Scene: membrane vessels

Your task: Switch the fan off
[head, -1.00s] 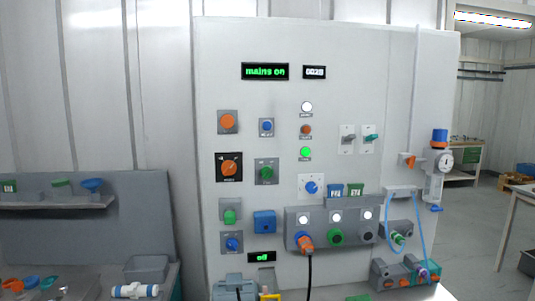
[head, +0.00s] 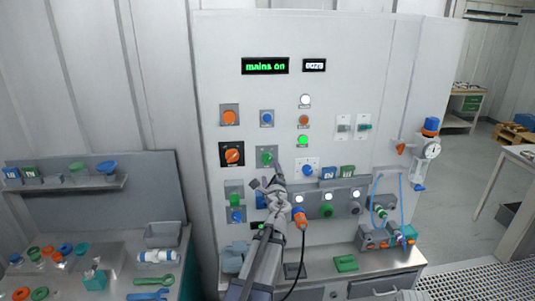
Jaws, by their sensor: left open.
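A tall pale control panel (head: 400,85) carries several buttons, knobs and switches; their small labels are unreadable, so I cannot tell which one is the fan's. The top display (head: 265,66) reads "mains on". Candidate controls include an orange rotary switch on black (head: 232,154), a green knob (head: 267,157), a blue knob (head: 308,170), a grey toggle (head: 343,127) and a teal toggle (head: 365,126). My left gripper (head: 267,183) is open and empty in front of the panel, just below the green knob, with no clear contact. It partly hides a blue box and the lower display. My right gripper is not in view.
An orange plug (head: 299,217) with a black cable sits in the socket box, close right of my left arm. A gauge (head: 432,150) and blue tubing are at the panel's right. A side bench (head: 105,262) with loose parts stands left.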

